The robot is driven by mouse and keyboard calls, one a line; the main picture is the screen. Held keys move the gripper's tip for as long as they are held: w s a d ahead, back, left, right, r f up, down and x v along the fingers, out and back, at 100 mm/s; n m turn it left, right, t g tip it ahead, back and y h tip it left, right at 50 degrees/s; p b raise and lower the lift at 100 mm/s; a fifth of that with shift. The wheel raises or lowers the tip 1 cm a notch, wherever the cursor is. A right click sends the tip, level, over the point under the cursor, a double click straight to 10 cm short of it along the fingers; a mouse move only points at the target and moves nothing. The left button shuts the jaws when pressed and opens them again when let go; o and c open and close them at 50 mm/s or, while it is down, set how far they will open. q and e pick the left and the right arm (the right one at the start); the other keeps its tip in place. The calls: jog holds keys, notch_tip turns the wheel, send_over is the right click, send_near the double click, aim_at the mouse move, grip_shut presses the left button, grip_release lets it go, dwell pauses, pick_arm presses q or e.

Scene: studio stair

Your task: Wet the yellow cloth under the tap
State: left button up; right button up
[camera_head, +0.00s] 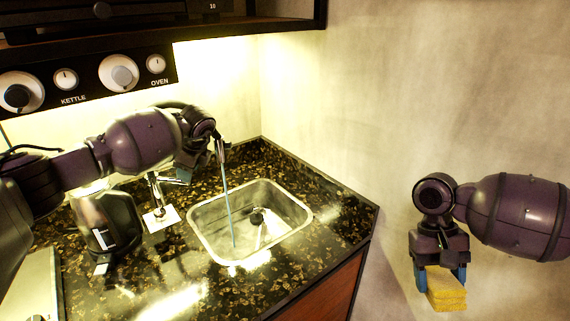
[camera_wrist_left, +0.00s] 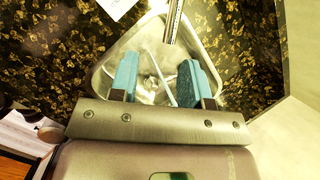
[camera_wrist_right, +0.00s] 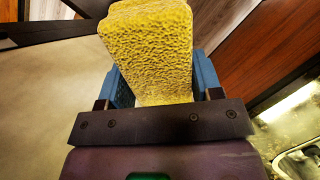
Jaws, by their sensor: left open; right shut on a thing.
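The yellow cloth (camera_head: 446,291), a thick spongy-looking block, is held between the blue fingers of my right gripper (camera_head: 440,274), right of the counter and clear of it. It also fills the middle of the right wrist view (camera_wrist_right: 150,50). The tap (camera_head: 220,152) stands behind the sink (camera_head: 297,205), and a thin pale-blue stream of water (camera_head: 228,200) falls from it into the basin. My left gripper (camera_head: 184,172) is beside the tap, its fingers partly hidden by its own wrist. In the left wrist view its blue fingers (camera_wrist_left: 158,80) are apart with nothing between them, above the sink.
A dark rounded appliance, seemingly a kettle (camera_head: 107,222), stands left of the sink. A small lever on a white plate (camera_head: 160,217) is between them. A knob panel (camera_head: 90,77) and shelf (camera_head: 250,25) are above. The counter's right edge (camera_head: 370,232) lies between sink and cloth.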

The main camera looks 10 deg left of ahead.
aim_at(169, 180)
pick_arm(q)
jog(key=a+f, duration=0.1)
jog(key=w+a+f, duration=0.1)
jog(key=a, duration=0.1)
jog(key=a+f+p, duration=0.1)
jog(key=a, duration=0.1)
jog(key=shift+w+a+f, duration=0.15)
jog(key=shift+w+f, duration=0.15)
jog(key=shift+f, duration=0.05)
jog(key=shift+a+f, duration=0.2)
jog(key=shift+f, duration=0.25)
grip_shut()
